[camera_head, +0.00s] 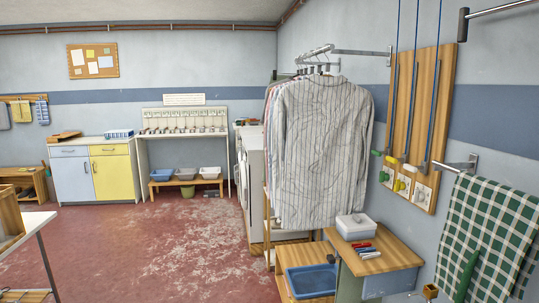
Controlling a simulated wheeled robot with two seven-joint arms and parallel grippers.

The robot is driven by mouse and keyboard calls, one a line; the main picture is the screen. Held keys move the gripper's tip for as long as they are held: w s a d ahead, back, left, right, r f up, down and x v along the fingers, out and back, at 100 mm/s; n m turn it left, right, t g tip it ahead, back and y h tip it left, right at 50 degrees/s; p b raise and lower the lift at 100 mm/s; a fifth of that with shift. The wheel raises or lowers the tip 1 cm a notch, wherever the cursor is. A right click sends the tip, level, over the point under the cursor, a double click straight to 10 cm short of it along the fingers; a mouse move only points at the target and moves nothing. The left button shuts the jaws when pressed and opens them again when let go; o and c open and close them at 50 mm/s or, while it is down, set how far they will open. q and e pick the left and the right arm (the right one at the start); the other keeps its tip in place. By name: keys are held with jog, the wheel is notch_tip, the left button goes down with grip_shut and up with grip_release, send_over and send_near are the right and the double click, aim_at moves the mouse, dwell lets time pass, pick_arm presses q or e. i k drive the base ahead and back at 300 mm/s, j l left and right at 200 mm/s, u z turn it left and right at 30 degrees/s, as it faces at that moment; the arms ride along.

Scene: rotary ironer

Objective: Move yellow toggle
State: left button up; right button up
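A wooden board (433,107) hangs on the right wall with cords running down it. The toggle's exact position is too small to tell. Neither of my grippers is in view.
A wooden stand (395,257) with a white box (355,226) and pens is below the board. A rack of striped shirts (322,150) stands left of it. A green checked cloth (492,235) hangs at the right. The red floor (150,250) in the middle is clear.

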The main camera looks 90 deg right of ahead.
aim_at(403, 159)
jog(key=z, duration=3.6)
